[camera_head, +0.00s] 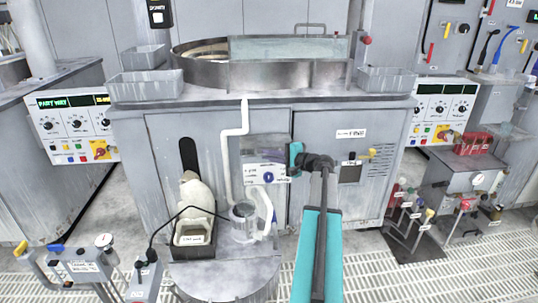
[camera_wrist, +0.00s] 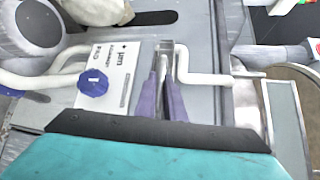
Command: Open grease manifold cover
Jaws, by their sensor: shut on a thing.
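In the head view my teal gripper body (camera_head: 295,160) is at the front of the grey cabinet, beside a see-through grey box or cover (camera_head: 264,146). Below that is a white printed panel with a blue knob (camera_head: 268,177), which also shows in the wrist view (camera_wrist: 92,82). I cannot read any label naming the grease manifold, nor tell whether the clear piece belongs to the cover.
A white bent pipe (camera_head: 225,160) runs down close beside the panel. A pale bottle (camera_head: 196,192) stands in a dark tray on the left, and a clear cup (camera_head: 243,212) stands below the panel. Small coloured-top fittings (camera_head: 405,208) stand on a dark mat at right.

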